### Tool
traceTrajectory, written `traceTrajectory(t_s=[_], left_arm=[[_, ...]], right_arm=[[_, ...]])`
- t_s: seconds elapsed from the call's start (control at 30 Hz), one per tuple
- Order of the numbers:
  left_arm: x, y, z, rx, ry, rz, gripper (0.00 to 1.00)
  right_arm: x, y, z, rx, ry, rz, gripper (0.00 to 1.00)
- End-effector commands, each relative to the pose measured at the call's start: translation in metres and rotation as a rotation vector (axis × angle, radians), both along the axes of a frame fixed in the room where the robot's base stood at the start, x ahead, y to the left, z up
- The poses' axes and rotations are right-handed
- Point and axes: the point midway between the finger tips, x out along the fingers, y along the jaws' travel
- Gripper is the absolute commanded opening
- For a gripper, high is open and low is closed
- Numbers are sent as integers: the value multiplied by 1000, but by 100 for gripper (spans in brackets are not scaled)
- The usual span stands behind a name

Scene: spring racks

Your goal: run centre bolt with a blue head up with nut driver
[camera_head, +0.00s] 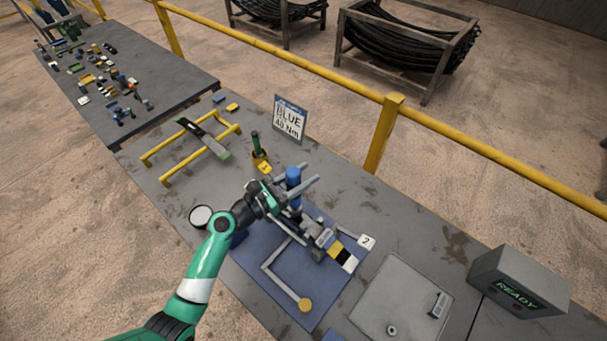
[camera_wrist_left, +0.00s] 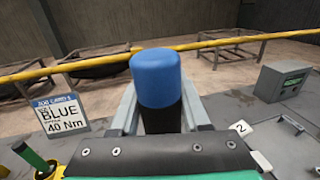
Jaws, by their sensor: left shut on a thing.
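My left gripper (camera_head: 299,189) is shut on an upright black tool with a blue top, which looks like the nut driver (camera_head: 293,176). In the left wrist view the blue-topped driver (camera_wrist_left: 156,80) stands between the two grey fingers. It is above the spring clamp fixture (camera_head: 322,242) on the blue mat (camera_head: 273,287). The driver's lower end and the blue-headed centre bolt are hidden behind the gripper and fixture, so I cannot tell whether they touch. My right gripper is not in view.
A sign (camera_head: 290,119) reads BLUE 40 Nm. A green-handled tool (camera_head: 256,145) stands in a yellow holder behind the gripper. A yellow rack (camera_head: 190,152) is at the left. A grey READY box (camera_head: 518,283) and a flat plate (camera_head: 400,300) are at the right.

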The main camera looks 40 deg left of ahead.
Motion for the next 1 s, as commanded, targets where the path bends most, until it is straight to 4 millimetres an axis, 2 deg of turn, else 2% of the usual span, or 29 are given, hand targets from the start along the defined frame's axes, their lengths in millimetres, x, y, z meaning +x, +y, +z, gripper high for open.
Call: traceTrajectory(t_s=[0.03, 0.13, 1.0], left_arm=[[0, 0, 2, 0, -5, 1, 17], [0, 0, 2, 0, -5, 1, 0], [0, 0, -5, 0, -5, 1, 0]], right_arm=[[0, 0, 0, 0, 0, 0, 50], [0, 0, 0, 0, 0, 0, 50], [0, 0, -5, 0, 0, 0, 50]])
